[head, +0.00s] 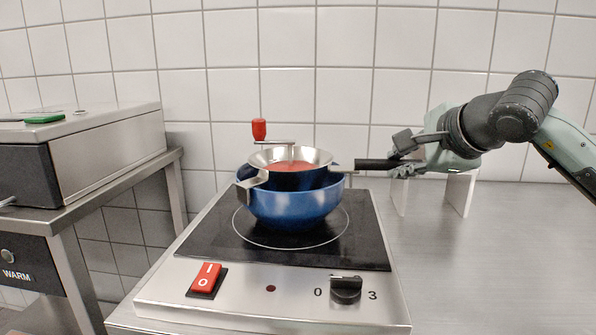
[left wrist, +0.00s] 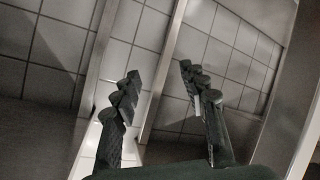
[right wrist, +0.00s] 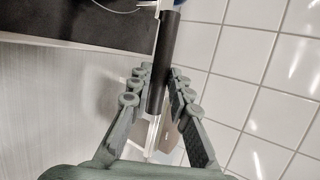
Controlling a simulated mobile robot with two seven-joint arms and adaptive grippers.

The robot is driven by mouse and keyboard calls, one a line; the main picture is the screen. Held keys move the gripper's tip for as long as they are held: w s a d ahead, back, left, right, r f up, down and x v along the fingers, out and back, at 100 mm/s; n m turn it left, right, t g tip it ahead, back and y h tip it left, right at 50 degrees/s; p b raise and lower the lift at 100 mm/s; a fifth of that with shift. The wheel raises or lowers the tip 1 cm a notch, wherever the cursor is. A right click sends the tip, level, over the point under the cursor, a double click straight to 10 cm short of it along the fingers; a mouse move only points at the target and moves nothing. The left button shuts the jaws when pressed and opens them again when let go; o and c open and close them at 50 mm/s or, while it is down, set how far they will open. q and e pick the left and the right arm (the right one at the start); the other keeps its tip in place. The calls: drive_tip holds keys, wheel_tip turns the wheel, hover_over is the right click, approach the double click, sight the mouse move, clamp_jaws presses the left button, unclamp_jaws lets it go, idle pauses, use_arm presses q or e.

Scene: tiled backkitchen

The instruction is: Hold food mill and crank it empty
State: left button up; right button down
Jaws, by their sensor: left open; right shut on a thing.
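The metal food mill (head: 272,156) rests on the rim of a blue bowl (head: 295,208), with reddish food inside it. Its crank has a red knob (head: 259,129) that stands up at the mill's back left. The mill's black handle (head: 377,164) points right. My right gripper (head: 402,163) is shut on this handle; the right wrist view shows the dark handle (right wrist: 167,62) between the fingers. My left gripper is outside the head view. In the left wrist view, my left gripper (left wrist: 158,85) is open and empty, with tiled wall beyond it.
The bowl stands on a black hob (head: 345,240) with a red switch (head: 207,279) and a black knob (head: 345,289). A steel appliance (head: 105,150) stands on a side stand at left. A white bracket-like stand (head: 458,192) is behind my right gripper. The counter (head: 500,270) at right is clear.

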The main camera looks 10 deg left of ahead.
use_arm(q)
drive_tip(key=w+r+m+t, duration=0.1)
drive_tip(key=w+r+t, duration=0.4)
drive_tip(key=r, duration=0.8)
drive_tip(key=w+r+m+t, duration=0.1)
drive_tip(key=w+r+t, duration=0.2)
drive_tip(key=w+r, duration=0.75)
drive_tip(key=s+d+r+m+t+h, duration=0.1)
drive_tip(key=d+r+m+t+h, duration=0.3)
drive_tip(key=r, duration=0.8)
drive_tip(key=s+d+r+m+t+h, duration=0.1)
drive_tip(key=d+r+m+h, duration=0.4)
drive_tip(key=r, duration=0.7)
drive_tip(key=s+d+r+m+g+h, duration=0.2)
drive_tip(key=d+r+m+g+h, duration=0.35)
drive_tip(key=d+m+h, duration=0.35)
drive_tip(key=s+d+r+m+g+h, duration=0.2)
drive_tip(key=d+r+m+g+h, duration=0.2)
drive_tip(key=d+m+g+h, duration=0.5)
drive_tip(key=s+d+f+m+g+y, duration=0.1)
drive_tip(key=s+d+m+g+y, duration=0.55)
drive_tip(key=d+m+g, duration=0.8)
drive_tip(key=m+t+y, duration=0.7)
drive_tip(key=y, duration=1)
hover_over(258, 119)
drive_tip(key=s+a, duration=0.1)
drive_tip(key=s, duration=0.1)
wheel_tip(258, 119, down, 5)
drive_tip(key=shift+h, duration=0.25)
drive_tip(key=shift+x, duration=3.45)
